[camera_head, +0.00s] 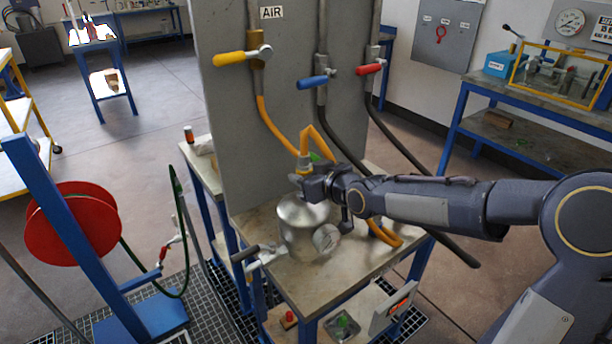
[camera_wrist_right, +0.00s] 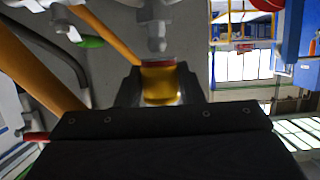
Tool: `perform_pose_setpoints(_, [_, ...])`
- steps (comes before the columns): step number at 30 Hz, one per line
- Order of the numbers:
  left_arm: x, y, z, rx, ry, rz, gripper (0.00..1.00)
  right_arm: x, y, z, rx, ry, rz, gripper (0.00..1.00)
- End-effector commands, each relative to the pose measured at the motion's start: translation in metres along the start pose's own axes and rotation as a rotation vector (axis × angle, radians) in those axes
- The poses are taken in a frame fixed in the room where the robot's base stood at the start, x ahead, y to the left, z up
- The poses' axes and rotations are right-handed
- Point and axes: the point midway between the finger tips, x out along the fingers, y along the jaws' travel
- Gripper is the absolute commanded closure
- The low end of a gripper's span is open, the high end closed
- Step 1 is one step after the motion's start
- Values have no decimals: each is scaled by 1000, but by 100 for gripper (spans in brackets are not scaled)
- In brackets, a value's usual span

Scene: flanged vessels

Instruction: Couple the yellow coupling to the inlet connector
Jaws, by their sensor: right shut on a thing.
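My right gripper (camera_head: 312,184) is above the metal vessel (camera_head: 293,228) on the bench. It is shut on the yellow coupling (camera_wrist_right: 159,84), which sits between its fingers in the right wrist view and has a red band at one end. A grey metal connector (camera_wrist_right: 157,28), seemingly the inlet connector, points at the banded end in that view. A small gap seems to show between them, and they look roughly in line. In the head view the gripper hides the vessel's top and the connector. My left gripper is not in view.
A grey panel (camera_head: 226,130) labelled AIR stands behind the vessel, with yellow, blue and red valve handles. A yellow hose (camera_head: 275,124) loops down beside the gripper, and dark hoses hang to its right. A gauge (camera_head: 326,238) sticks out of the vessel's front. The benchtop (camera_head: 350,262) is mostly clear.

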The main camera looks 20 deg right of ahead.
Motion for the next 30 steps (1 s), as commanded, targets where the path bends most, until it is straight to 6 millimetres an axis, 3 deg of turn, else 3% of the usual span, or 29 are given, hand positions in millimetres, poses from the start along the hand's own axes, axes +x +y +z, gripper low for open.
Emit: perform_pose_setpoints(30, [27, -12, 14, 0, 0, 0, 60, 11, 0, 30, 0, 2, 0, 100])
